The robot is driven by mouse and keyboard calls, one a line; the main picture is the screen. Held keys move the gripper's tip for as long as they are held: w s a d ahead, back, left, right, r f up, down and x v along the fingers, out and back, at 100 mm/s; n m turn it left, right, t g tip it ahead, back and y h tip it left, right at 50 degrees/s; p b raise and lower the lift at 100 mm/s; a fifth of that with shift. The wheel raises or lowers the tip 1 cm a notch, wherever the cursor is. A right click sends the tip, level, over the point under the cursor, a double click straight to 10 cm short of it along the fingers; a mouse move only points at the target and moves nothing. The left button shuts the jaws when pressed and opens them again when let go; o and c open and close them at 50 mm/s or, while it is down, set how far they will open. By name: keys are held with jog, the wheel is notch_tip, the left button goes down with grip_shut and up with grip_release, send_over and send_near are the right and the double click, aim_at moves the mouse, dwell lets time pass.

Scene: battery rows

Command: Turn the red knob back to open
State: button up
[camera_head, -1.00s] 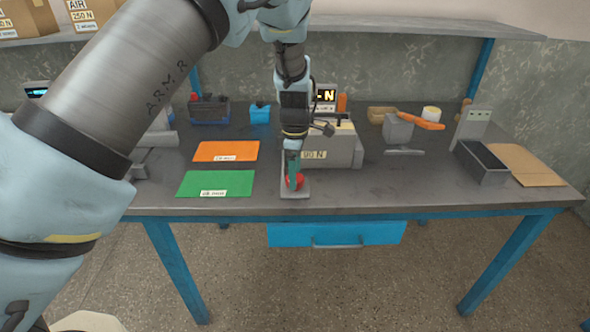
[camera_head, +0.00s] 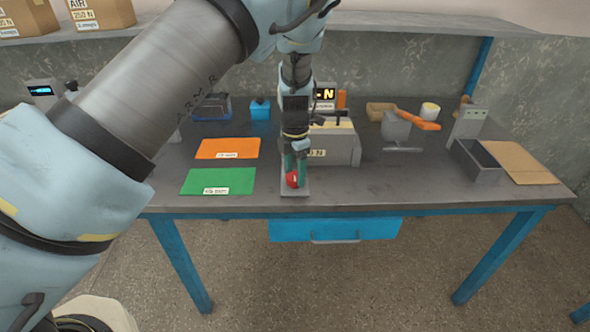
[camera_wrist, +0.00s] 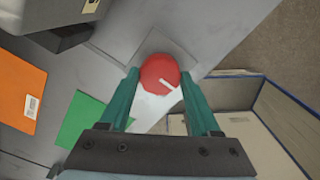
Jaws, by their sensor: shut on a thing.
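The red knob (camera_head: 292,180) sits on a small grey plate (camera_head: 295,193) at the front edge of the workbench. In the wrist view the round red knob (camera_wrist: 160,73) shows a white pointer mark on its face, toward the lower right. My gripper (camera_head: 296,172) reaches down over it from above. Its two green fingers (camera_wrist: 158,90) stand on either side of the knob, shut on it. The fingers hide part of the knob in the head view.
A grey device (camera_head: 340,143) with a lit display stands just behind the knob. A green mat (camera_head: 218,181) and an orange mat (camera_head: 227,148) lie to the left. A grey open bin (camera_head: 482,163) stands at the right. The bench front between knob and bin is clear.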

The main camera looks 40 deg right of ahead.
aim_at(295, 176)
jog(key=shift+n, duration=0.3)
jog(key=o, duration=1.4)
notch_tip(295, 176, up, 11)
jog(key=b, duration=0.2)
jog(key=shift+b, duration=0.35)
